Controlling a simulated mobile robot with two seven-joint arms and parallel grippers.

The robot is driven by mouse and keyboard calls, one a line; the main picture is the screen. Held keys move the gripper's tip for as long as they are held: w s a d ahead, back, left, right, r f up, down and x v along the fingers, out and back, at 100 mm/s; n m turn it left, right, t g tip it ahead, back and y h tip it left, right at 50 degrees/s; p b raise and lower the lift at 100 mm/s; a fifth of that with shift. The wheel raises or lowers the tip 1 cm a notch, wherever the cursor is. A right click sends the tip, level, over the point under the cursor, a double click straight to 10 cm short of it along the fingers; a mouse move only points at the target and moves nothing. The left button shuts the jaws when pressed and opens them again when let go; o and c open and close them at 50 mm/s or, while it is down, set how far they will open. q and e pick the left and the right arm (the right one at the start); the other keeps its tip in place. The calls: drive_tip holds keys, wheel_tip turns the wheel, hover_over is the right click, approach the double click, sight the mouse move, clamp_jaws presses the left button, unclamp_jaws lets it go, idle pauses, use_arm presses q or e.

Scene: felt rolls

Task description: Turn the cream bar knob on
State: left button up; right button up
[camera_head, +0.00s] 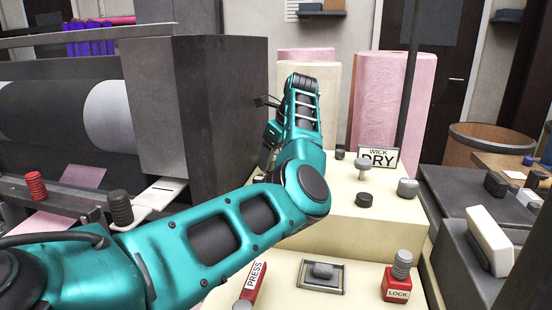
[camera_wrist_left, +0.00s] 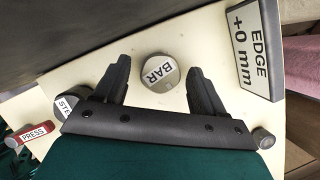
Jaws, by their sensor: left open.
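In the left wrist view a round knob labelled BAR (camera_wrist_left: 160,73), grey-sided with a pale top, stands on a cream surface (camera_wrist_left: 215,45). My left gripper (camera_wrist_left: 158,66) is open, with one dark finger on each side of the knob. Gaps show between the fingers and the knob, and I see no contact. In the head view my teal left arm reaches over the cream console (camera_head: 335,225). The BAR knob cannot be made out there, behind or beside the arm. My right gripper is in neither view.
An EDGE +0 mm sign (camera_wrist_left: 256,48) stands right of the knob. A partly hidden STR label (camera_wrist_left: 66,106) and a red PRESS piece (camera_wrist_left: 33,134) lie left. The head view shows a WICK DRY sign (camera_head: 379,158), a red LOCK block (camera_head: 397,289) and a dark machine housing (camera_head: 200,110).

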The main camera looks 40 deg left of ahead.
use_arm(q)
drive_tip(key=shift+f, duration=0.1)
drive_tip(key=shift+c, duration=0.2)
drive_tip(key=c, duration=1)
drive_tip(key=shift+m+t, duration=0.5)
drive_tip(key=shift+m, duration=1)
drive_tip(key=o, duration=1)
drive_tip(key=shift+o, duration=0.2)
drive_tip(key=v, duration=1.3)
